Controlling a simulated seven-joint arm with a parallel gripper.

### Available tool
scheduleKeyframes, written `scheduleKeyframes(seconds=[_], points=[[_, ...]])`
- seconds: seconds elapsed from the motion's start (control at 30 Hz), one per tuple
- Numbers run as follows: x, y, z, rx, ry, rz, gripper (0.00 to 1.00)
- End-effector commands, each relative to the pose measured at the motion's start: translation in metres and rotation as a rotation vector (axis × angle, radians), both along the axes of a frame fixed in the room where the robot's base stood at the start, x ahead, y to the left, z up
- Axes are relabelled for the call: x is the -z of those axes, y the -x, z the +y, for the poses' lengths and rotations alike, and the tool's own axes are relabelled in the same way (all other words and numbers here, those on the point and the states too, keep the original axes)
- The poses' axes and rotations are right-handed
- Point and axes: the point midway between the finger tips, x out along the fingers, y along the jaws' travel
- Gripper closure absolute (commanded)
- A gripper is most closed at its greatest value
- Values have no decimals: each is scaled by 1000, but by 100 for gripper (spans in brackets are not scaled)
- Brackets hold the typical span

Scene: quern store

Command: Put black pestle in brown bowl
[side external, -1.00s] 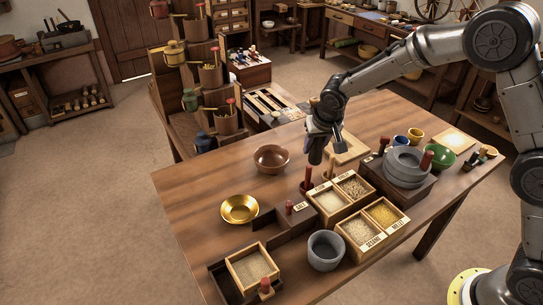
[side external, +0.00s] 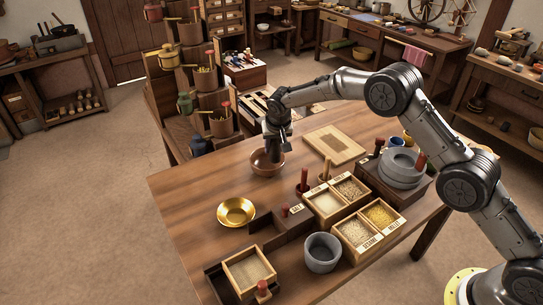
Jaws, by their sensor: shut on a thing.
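The brown bowl (side external: 263,170) stands on the wooden table, near its far edge. My gripper (side external: 277,152) is directly above the bowl, pointing down, and covers part of its rim. It is shut on a dark piece that I take for the black pestle (side external: 271,151). The pestle's lower end is at the bowl's opening; I cannot tell whether it touches the inside.
A gold bowl (side external: 237,212) stands left of the labelled grain boxes (side external: 354,232). A red-handled tool (side external: 303,180) stands upright right of the brown bowl. A grey mortar (side external: 322,253) is at the front, a grey quern (side external: 400,168) at right.

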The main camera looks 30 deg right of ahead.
Motion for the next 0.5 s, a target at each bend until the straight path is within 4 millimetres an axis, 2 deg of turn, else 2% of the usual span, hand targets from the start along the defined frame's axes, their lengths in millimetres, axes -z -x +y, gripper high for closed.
scheduleKeyframes(seconds=[0.33, 0.5], points=[[17, -14, 1, 1, 0, -1, 100], [42, -13, 1, -1, 2, 2, 100]])
